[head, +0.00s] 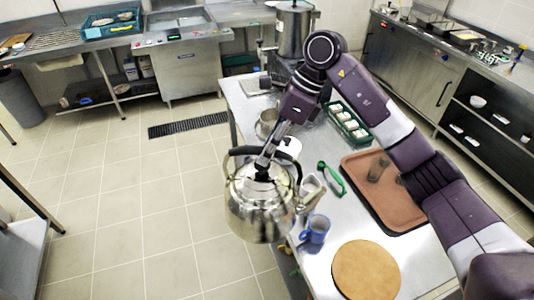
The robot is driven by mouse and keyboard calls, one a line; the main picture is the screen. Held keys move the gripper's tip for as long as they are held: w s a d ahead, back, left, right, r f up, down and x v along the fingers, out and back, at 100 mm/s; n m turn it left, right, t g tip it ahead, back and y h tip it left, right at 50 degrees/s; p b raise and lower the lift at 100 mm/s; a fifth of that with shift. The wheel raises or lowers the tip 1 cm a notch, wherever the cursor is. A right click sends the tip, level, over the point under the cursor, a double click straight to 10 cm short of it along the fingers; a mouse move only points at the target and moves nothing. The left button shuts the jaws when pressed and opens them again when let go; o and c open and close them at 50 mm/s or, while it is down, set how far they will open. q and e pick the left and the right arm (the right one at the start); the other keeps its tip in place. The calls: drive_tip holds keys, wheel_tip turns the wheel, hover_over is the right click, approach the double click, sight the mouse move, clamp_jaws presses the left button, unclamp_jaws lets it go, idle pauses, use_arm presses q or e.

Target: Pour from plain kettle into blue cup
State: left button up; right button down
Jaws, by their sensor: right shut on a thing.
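The plain kettle (262,212) is a shiny metal kettle with a dark handle. My right gripper (267,163) comes down from above and is shut on it at the top; the fingers' exact grip is hard to see. The kettle hangs at the table's left edge, partly over the floor, and looks roughly upright. The blue cup (316,230) stands on the table just right of the kettle, apart from it in the picture. My left gripper does not show.
The steel table (330,265) also holds a round wooden board (366,272), a brown tray (365,200) with small dark items, a green-handled tool (332,178), a green crate (349,125) with white items, and a metal pot (267,122). Tiled floor lies open at left.

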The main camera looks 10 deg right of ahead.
sight(274, 175)
drive_tip(key=shift+d+f+y+b, duration=0.3)
drive_tip(key=shift+f+b, duration=0.1)
drive_tip(key=shift+b, duration=0.1)
drive_tip(key=shift+s+d+f+b, duration=0.15)
drive_tip(key=shift+d+f+b, duration=0.15)
drive_tip(key=shift+b, duration=0.25)
drive_tip(key=shift+s+d+f+t+y+b, duration=0.15)
drive_tip(key=shift+d+f+t+y+b, duration=0.25)
drive_tip(key=shift+f+y+b, duration=0.5)
drive_tip(key=d+f+b, duration=0.1)
drive_tip(key=b, duration=0.1)
drive_tip(key=d+y+b, duration=0.1)
drive_tip(key=b, duration=0.1)
drive_tip(key=shift+s+f, duration=0.35)
drive_tip(key=d+b, duration=0.1)
drive_tip(key=b, duration=0.1)
drive_tip(key=d+y+b, duration=0.1)
drive_tip(key=b, duration=0.1)
drive_tip(key=s+d+t+y+b, duration=0.1)
drive_tip(key=b, duration=0.1)
drive_tip(key=shift+f+n, duration=0.3)
drive_tip(key=shift+f, duration=0.05)
drive_tip(key=shift+r, duration=0.2)
drive_tip(key=shift+s+d+f, duration=0.1)
drive_tip(key=shift+f, duration=0.2)
